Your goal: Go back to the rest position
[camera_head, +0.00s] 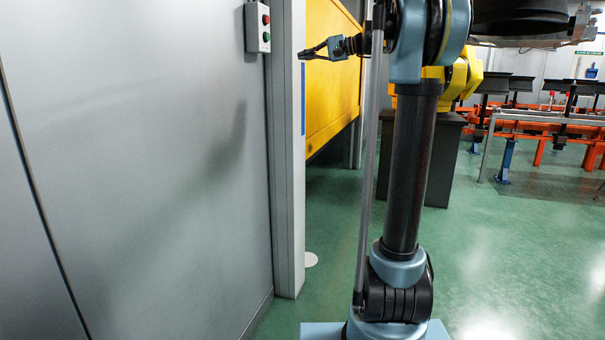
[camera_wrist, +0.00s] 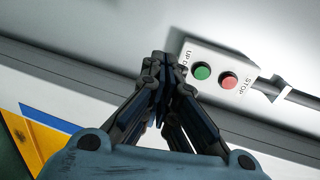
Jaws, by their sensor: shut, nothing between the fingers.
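My gripper (camera_head: 311,53) is in the upper middle of the head view, pointing left toward the grey door post, in front of the yellow panel. It is shut and empty. In the wrist view my gripper (camera_wrist: 158,62) shows its dark fingers together at the tips. Beyond them is a white button box (camera_wrist: 216,72) with a green button (camera_wrist: 203,72) and a red button (camera_wrist: 228,81), lettered UP and STOP. The button box (camera_head: 257,27) also shows on the grey wall at upper left in the head view. The fingertips look apart from it, though the exact gap is unclear.
A grey wall (camera_head: 140,150) fills the left, ending in a post (camera_head: 285,170). A yellow panel (camera_head: 332,85) stands behind my gripper. Orange and grey racks (camera_head: 545,125) stand at the back right. Green floor (camera_head: 520,250) is open at right.

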